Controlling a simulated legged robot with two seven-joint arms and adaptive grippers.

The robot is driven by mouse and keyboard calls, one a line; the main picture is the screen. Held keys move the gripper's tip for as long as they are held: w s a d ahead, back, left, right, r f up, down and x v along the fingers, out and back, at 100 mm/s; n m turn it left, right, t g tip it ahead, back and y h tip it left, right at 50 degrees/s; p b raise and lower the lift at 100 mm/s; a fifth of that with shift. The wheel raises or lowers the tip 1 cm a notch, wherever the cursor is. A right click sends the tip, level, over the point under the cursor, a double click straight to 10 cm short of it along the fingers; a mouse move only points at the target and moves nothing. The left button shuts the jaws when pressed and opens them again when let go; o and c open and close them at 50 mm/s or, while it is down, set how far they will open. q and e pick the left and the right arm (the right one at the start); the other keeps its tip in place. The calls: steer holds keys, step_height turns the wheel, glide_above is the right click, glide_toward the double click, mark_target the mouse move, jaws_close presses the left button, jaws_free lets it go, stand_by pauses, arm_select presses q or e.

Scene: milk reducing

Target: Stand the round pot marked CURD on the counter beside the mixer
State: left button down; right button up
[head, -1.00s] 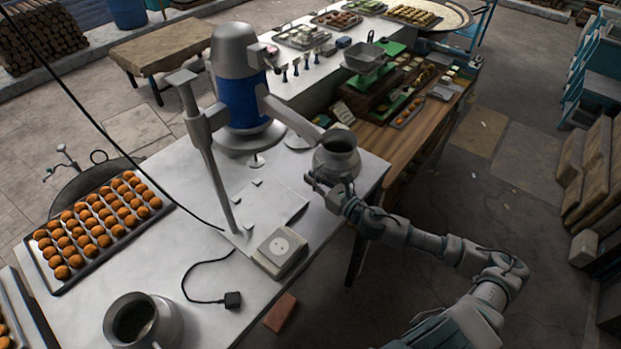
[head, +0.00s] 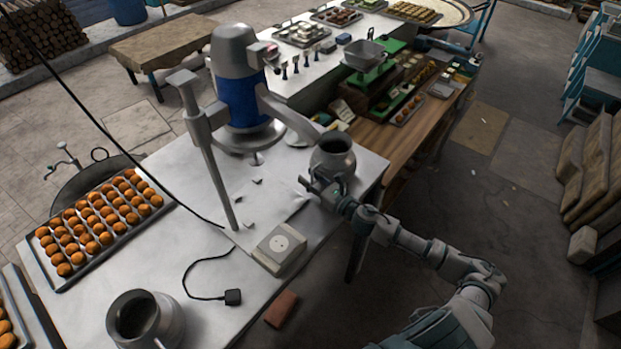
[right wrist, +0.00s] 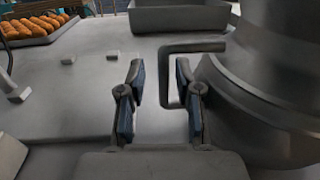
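A round grey metal pot (head: 333,160) stands upright at the right edge of the counter (head: 215,265), right of the blue and grey mixer (head: 240,90). No CURD marking is legible. My right gripper (head: 318,187) is at the pot's near side. In the right wrist view, its two fingers (right wrist: 160,95) are apart, with the upright bar of the pot's square handle (right wrist: 165,75) showing between them. I cannot tell whether either finger touches it. A second similar pot (head: 145,322) stands at the counter's near left, its marking also unseen. My left gripper is out of view.
A tray of orange balls (head: 97,222) lies at the counter's left. A pale square box (head: 279,247) and a black plug with a cord (head: 232,297) lie near the front edge. A wooden counter with trays (head: 405,135) adjoins behind the pot.

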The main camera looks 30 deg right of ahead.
steer(key=shift+s+d+f, duration=0.2)
steer(key=shift+s+d, duration=0.25)
steer(key=b+v, duration=0.2)
steer(key=v, duration=0.7)
steer(key=shift+s, duration=0.35)
steer(key=shift+s+d+r+b, duration=0.15)
steer(key=shift+s+d+b, duration=0.15)
steer(key=shift+s, duration=0.35)
